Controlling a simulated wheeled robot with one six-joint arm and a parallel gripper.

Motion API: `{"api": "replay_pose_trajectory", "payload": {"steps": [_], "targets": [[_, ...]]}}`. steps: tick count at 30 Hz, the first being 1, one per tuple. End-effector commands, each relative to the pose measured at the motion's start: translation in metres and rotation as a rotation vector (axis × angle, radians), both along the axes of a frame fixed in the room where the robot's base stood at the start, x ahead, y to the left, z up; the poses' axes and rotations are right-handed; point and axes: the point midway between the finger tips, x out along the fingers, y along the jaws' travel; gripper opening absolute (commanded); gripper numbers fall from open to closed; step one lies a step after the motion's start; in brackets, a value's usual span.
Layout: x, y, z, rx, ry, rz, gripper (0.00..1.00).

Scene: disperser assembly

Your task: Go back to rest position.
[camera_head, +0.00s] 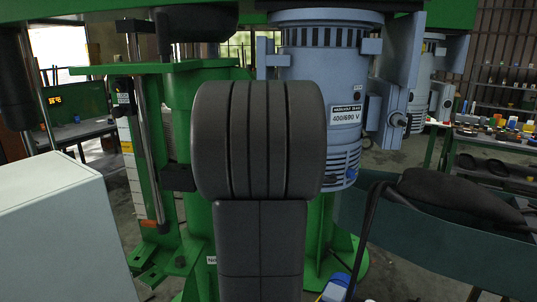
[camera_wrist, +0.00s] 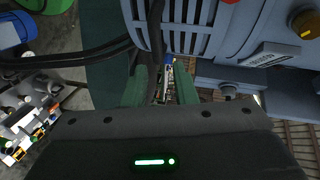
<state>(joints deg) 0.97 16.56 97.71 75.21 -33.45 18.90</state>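In the wrist view, the black body of my gripper shows along the bottom with a green light. Two dark green finger shapes of my gripper (camera_wrist: 162,78) reach away from it with a gap between them. A small blue and silver thing shows through this gap; it looks farther off, and nothing is clearly gripped. In the head view, my dark arm stands upright in the middle and hides the gripper. A grey-blue motor (camera_head: 325,60) labelled 400/690 V hangs behind it. The motor's ribbed housing (camera_wrist: 205,30) is close ahead in the wrist view.
The green machine frame (camera_head: 170,100) stands behind my arm. A white box (camera_head: 60,230) fills the lower left. A blue-green trough (camera_head: 430,235) with a black padded shape (camera_head: 455,193) is at the right. Shelves of small parts (camera_head: 500,125) stand farther back.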

Motion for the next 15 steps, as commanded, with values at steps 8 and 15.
{"api": "replay_pose_trajectory", "payload": {"steps": [8,15], "targets": [[0.038,-0.027,-0.011,0.001,0.003,-0.002,0.25],[0.068,-0.047,-0.019,0.003,0.003,-0.002,0.25]]}}
